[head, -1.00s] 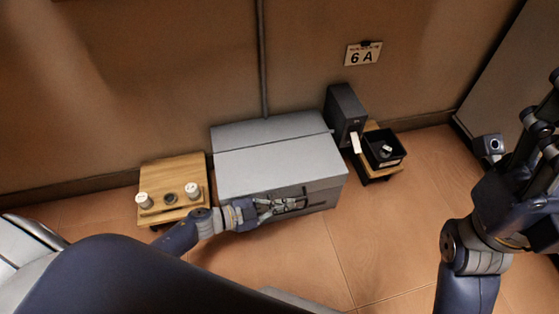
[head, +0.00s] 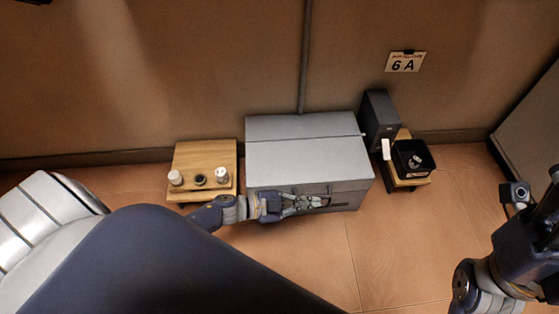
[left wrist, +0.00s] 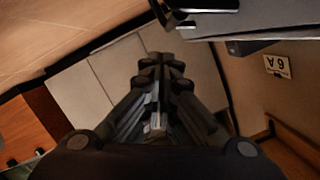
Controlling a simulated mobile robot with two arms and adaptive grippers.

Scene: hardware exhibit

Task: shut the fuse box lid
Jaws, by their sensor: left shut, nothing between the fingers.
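The grey fuse box (head: 340,198) stands on the floor against the wall. Its broad lid (head: 305,160) lies over the top, with a seam across it towards the back. The lid looks down, but I cannot tell whether it is fully seated. My left gripper (head: 312,201) is at the box's front face, below the lid's front edge, and hides part of a dark fitting there. In the left wrist view its fingers (left wrist: 162,68) are together and empty, and part of the grey box (left wrist: 280,32) shows at upper right. My right gripper (head: 541,205) is cut off at the right edge.
A wooden stand (head: 205,155) with white cylinders and a dark ring is left of the box. At right are a dark upright unit (head: 380,120) and a black tray (head: 428,150) on a wooden stand. The floor in front is clear.

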